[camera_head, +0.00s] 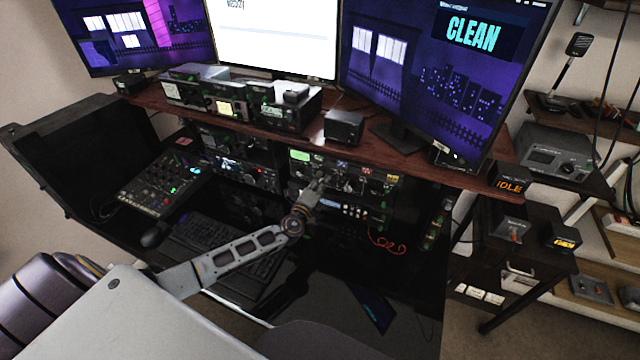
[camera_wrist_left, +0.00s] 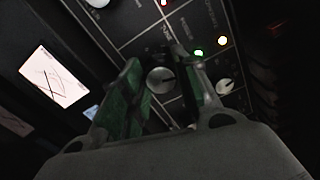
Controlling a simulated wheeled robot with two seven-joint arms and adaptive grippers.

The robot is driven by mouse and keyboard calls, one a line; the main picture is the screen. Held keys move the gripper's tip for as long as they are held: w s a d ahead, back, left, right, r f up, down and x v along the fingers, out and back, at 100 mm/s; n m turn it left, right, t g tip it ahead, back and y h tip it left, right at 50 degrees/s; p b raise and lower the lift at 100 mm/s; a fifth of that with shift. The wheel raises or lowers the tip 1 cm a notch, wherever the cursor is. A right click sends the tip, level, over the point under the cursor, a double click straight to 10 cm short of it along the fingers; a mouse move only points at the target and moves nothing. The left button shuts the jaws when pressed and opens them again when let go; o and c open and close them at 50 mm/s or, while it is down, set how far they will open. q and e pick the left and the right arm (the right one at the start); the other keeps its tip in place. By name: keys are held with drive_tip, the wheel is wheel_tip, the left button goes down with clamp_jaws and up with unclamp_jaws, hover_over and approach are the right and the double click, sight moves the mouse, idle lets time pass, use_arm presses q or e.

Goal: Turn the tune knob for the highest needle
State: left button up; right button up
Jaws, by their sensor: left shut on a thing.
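My left gripper (camera_head: 318,184) reaches the front of the radio unit (camera_head: 380,180) under the shelf. In the left wrist view, its two green-padded fingers (camera_wrist_left: 165,92) are on either side of a round grey knob (camera_wrist_left: 160,80) with a pointer mark, and the gripper is shut on it. A lit white meter (camera_wrist_left: 54,77) with crossing dark needle lines sits to the left on the panel. In the head view the knob is hidden by the gripper. My right gripper is not in view.
Another small knob (camera_wrist_left: 226,86) sits right of the fingers, near green and yellow lights. A wooden shelf (camera_head: 400,150) with monitors overhangs the unit. A mixer (camera_head: 160,186) and a keyboard (camera_head: 215,240) lie left. A box (camera_head: 509,180) reads IDLE; the right monitor (camera_head: 440,75) reads CLEAN.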

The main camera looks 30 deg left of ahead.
use_arm(q)
drive_tip(key=shift+m, duration=1.9)
drive_tip(key=o, duration=1)
drive_tip(key=shift+s, duration=0.1)
drive_tip(key=s, duration=1.1)
drive_tip(key=shift+s+d, duration=0.35)
drive_tip(key=shift+s, duration=0.05)
idle(0.9)
